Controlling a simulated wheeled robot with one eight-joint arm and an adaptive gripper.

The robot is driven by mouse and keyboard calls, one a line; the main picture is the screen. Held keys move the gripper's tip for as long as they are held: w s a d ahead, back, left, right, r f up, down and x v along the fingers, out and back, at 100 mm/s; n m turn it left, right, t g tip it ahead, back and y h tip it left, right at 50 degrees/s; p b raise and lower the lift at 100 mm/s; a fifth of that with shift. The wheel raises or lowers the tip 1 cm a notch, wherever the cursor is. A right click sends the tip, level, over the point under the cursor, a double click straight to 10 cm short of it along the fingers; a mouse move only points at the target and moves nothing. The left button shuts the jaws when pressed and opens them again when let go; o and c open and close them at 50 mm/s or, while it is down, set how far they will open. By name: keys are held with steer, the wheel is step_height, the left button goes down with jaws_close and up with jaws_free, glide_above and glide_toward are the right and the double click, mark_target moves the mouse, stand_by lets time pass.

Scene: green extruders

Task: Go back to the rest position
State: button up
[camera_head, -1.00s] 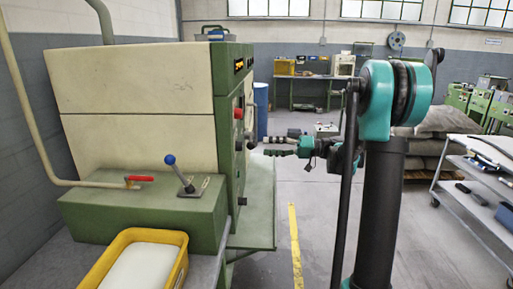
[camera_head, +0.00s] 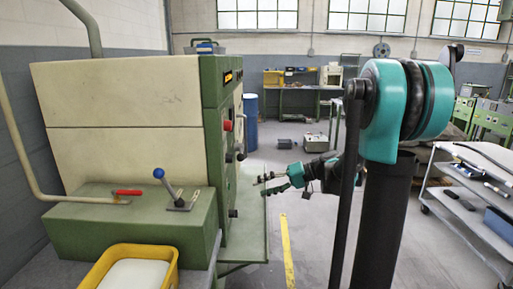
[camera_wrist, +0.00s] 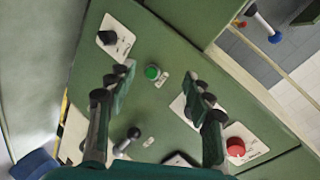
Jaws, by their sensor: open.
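My gripper (camera_head: 262,184) is open and empty, its two fingers pointing left toward the front of the green and cream extruder (camera_head: 125,98). In the wrist view my gripper (camera_wrist: 160,82) has its fingers spread wide, with the extruder's green control panel (camera_wrist: 140,30) behind and between them. A green button (camera_wrist: 152,72) shows between the fingers, and a red knob (camera_wrist: 236,147) lies right of the right finger. No held object shows. I cannot tell how far the fingertips are from the panel.
A blue-knobbed lever (camera_head: 172,188) and a red-handled valve (camera_head: 128,193) sit on the extruder's base. A yellow bin (camera_head: 165,262) with white contents stands in front. A grey cart (camera_head: 455,205) is at the right. Floor with a yellow line (camera_head: 286,250) lies between.

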steer(key=s+d+f+m+t+h, duration=0.1)
steer(key=s+d+f+h, duration=0.5)
steer(key=s, duration=0.4)
steer(key=s+d+f+m+t+h, duration=0.1)
steer(key=s+d+f+m+h, duration=0.1)
steer(key=s+d+f+h, duration=0.5)
steer(key=s+d+f, duration=0.2)
steer(key=s+f, duration=0.1)
steer(key=f, duration=0.1)
steer(key=shift+d+f+t, duration=0.25)
steer(key=shift+d+t, duration=0.05)
